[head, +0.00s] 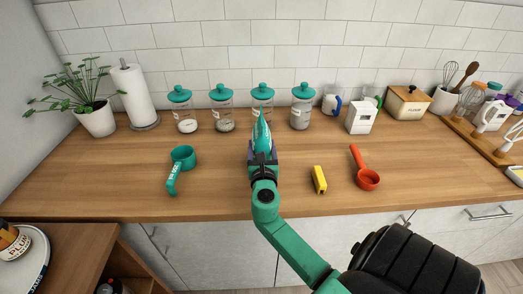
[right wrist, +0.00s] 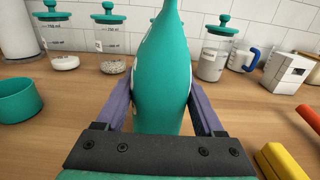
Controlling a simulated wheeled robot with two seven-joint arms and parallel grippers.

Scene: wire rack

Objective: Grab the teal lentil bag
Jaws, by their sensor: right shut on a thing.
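The teal lentil bag (right wrist: 162,75) stands upright between the two fingers of my right gripper (right wrist: 163,110) in the right wrist view. The fingers press on its left and right sides, so the gripper is shut on it. In the head view the bag (head: 261,132) shows above my right gripper (head: 263,155), over the middle of the wooden counter. The gripper hides its lower part, and I cannot tell whether its base touches the counter. My left gripper is not in view.
Teal-lidded jars (head: 222,110) stand along the back wall behind the bag. A teal measuring cup (head: 183,158) lies to the left. A yellow block-like item (head: 319,180) and a red scoop (head: 367,178) lie to the right. The counter (head: 110,175) is clear at the left.

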